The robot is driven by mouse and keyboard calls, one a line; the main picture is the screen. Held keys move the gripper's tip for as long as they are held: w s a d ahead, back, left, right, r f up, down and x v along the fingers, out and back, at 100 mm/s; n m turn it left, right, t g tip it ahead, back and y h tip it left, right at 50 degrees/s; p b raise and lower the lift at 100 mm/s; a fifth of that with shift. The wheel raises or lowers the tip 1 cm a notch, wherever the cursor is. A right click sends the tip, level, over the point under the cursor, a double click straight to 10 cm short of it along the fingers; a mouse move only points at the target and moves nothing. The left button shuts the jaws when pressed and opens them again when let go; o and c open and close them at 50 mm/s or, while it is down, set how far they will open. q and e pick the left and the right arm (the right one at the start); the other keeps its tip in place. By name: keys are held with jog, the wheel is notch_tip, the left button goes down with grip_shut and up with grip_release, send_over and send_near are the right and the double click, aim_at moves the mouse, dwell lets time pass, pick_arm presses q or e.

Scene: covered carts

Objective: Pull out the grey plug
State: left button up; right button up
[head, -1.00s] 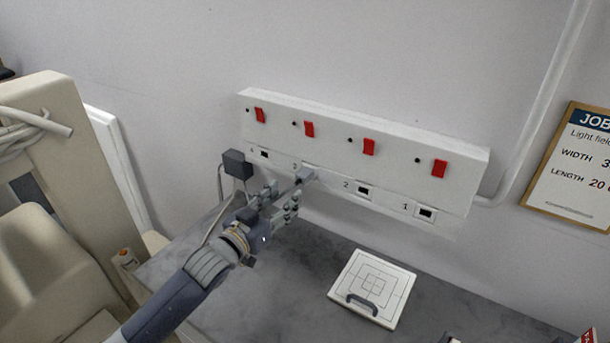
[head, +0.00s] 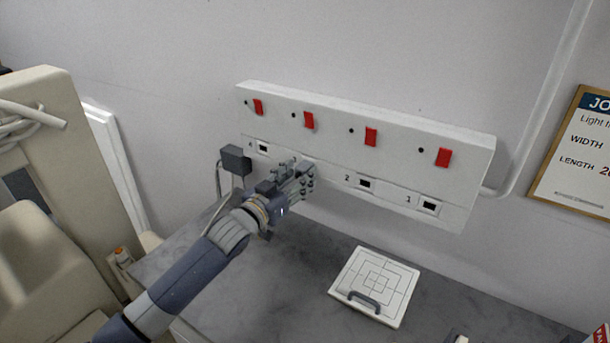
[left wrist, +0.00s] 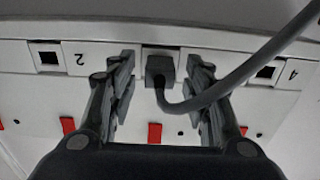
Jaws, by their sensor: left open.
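The grey plug (left wrist: 160,72) sits in a socket of the white panel, between the sockets marked 2 and 4, with its grey cable (left wrist: 240,75) curving off to the upper right in the left wrist view. My left gripper (left wrist: 163,95) is open, with one finger on each side of the plug and a gap showing on both sides. In the head view my left gripper (head: 302,178) is at the panel's lower edge and hides the plug. My right gripper is not in view.
The white panel (head: 400,150) carries several red switches and empty sockets marked 1, 2 and 4. A dark adapter box (head: 235,160) is left of the gripper. A white board with a handle (head: 375,285) lies on the grey table (head: 270,300).

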pick_arm(q)
jog(key=shift+b+x, duration=0.4)
jog(key=shift+x, duration=0.8)
jog(key=shift+r+p, duration=0.1)
jog(key=shift+p, duration=0.25)
jog(key=shift+c, duration=0.2)
grip_shut()
jog(key=shift+s+a+p, duration=0.1)
jog(key=shift+s+p, duration=0.1)
jog(key=shift+p, duration=0.15)
jog(key=shift+p+v, duration=0.5)
jog(key=shift+v, duration=0.4)
jog(key=shift+p+v, duration=1.25)
jog(key=shift+v, duration=0.65)
